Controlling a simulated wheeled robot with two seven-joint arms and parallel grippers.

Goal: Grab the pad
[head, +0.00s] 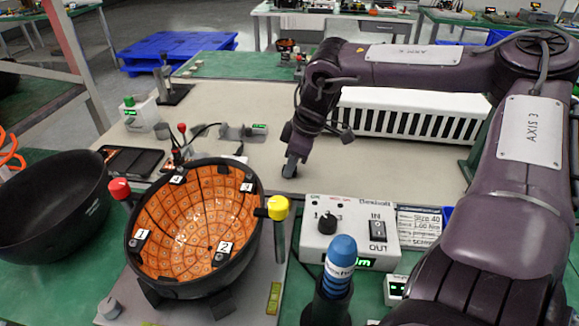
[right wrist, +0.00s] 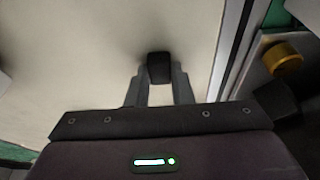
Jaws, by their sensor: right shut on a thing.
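The pad is a small black block (right wrist: 159,67) between the fingertips of my right gripper (right wrist: 160,82) in the right wrist view. The gripper is shut on it. In the head view my right gripper (head: 290,168) points down, low over the pale bench top (head: 390,175), right of the orange-lined bowl. The pad is mostly hidden there by the fingers. I cannot tell whether it touches the bench top. My left gripper is not in view.
A black bowl fixture with an orange tiled lining (head: 205,222) stands front left, with a yellow knob (head: 278,207) on its right. A white slotted unit (head: 410,118) lies behind. Bench top around the gripper is clear.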

